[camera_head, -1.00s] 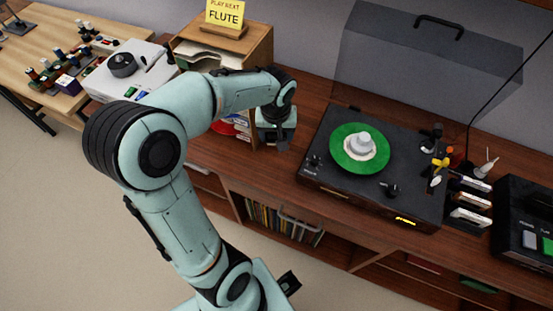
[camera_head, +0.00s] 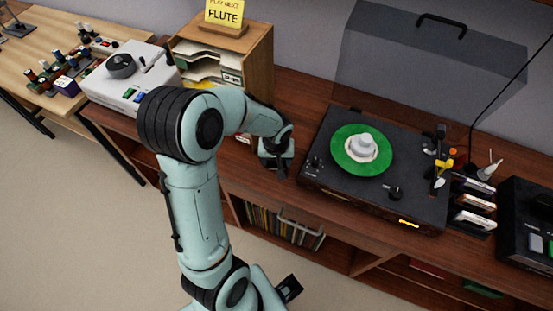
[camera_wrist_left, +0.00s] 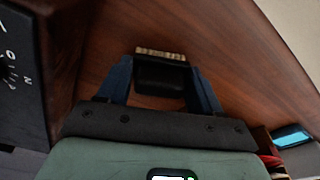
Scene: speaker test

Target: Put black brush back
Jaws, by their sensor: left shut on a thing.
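My left gripper (camera_head: 282,168) is above the wooden counter, just left of the turntable (camera_head: 312,185). In the left wrist view, its two blue fingers are shut on the black brush (camera_wrist_left: 160,75), one on each side. The brush is a dark block with a pale bristle strip (camera_wrist_left: 160,52) along its far edge. Reddish-brown wood lies behind the brush; I cannot tell whether the brush touches it. In the head view the brush is not clearly seen. My right gripper is not in view.
A green record (camera_head: 345,163) with a silver centre piece lies on the turntable. A wooden shelf unit (camera_head: 262,60) with a yellow sign (camera_head: 224,14) stands behind my arm. A white device (camera_head: 120,92) is at left. Small holders (camera_head: 473,205) stand right of the turntable.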

